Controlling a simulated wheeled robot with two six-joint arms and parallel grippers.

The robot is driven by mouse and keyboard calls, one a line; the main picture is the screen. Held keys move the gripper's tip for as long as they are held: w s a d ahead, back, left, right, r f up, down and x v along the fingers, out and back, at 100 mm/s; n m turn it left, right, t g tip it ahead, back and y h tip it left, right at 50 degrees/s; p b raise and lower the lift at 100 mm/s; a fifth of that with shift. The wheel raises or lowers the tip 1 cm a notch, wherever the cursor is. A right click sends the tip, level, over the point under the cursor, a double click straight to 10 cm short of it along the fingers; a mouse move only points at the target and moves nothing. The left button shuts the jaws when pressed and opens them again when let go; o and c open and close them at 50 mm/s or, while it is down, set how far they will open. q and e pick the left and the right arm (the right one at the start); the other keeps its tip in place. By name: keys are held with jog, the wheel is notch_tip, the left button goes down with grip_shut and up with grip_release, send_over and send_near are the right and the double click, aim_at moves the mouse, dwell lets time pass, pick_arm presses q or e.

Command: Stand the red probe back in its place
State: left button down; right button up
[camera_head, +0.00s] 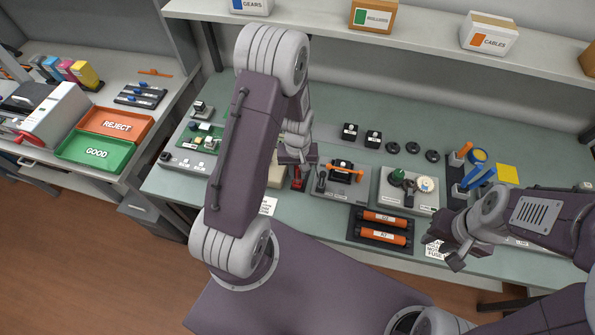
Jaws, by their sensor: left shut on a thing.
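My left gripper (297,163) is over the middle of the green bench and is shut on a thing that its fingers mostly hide. A small red piece (298,178) shows directly below the fingers, consistent with the red probe; its full shape and tilt cannot be made out. Below it is a dark part; I cannot tell whether they touch. A small black upright piece (321,182) stands just to the right, at the left end of a grey plate (335,192). My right gripper (444,256) appears open and empty over the bench's front edge at the right.
A circuit board fixture (206,138) is left of my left arm. A grey unit with knobs (408,190) and a tray with orange cylinders (383,229) lie to the right. A tool holder (459,175) stands farther right. The bench's back strip is mostly clear.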

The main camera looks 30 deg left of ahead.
pick_arm(q)
jog(key=shift+f+b, duration=0.6)
jog(key=shift+f, duration=0.2)
dwell(0.4)
jog(key=c, duration=1.2)
grip_release()
notch_tip(320, 180, up, 9)
jog(key=shift+r, duration=0.1)
